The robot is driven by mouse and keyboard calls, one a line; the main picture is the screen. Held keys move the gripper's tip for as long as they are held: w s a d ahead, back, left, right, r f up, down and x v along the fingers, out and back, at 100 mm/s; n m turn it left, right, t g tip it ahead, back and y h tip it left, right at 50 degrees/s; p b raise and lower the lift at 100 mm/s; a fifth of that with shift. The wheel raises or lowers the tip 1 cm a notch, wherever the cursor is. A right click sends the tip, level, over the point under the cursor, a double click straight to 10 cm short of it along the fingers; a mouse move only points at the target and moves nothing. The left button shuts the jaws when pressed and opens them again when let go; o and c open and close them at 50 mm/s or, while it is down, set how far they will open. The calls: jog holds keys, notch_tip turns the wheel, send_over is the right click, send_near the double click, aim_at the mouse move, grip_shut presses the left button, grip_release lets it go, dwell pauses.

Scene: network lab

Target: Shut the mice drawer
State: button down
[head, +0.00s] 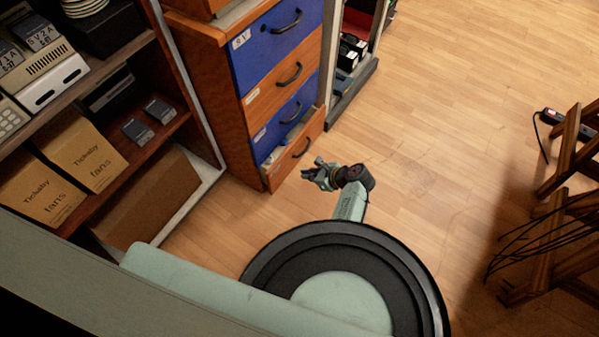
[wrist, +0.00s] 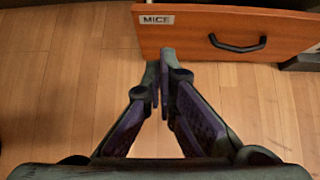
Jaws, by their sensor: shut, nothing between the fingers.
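The mice drawer (wrist: 190,42) has an orange wooden front with a white MICE label and a black bar handle (wrist: 238,46) in the wrist view. In the head view it is the bottom drawer (head: 292,161) of the cabinet and stands pulled out, with pale contents partly showing inside. My gripper (wrist: 158,57) is shut and empty, its fingertips just below the drawer front near the label in the picture. In the head view my gripper (head: 312,172) is close in front of the drawer, right of its front. I cannot tell whether it touches the front.
Blue and orange drawers (head: 277,80) above look closed. A shelf with cardboard boxes (head: 83,152) and devices stands on the left. An open rack (head: 354,50) stands right of the cabinet. Wooden frames with cables (head: 560,230) are at the right. The wooden floor (head: 440,130) between is clear.

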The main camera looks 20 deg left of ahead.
jog(key=w+d+b, duration=0.3)
jog(key=w, duration=0.5)
jog(key=b, duration=1.3)
send_near(288, 156)
jog(key=shift+h, duration=0.3)
jog(key=shift+x, duration=2.4)
jog(key=shift+a+r, duration=0.1)
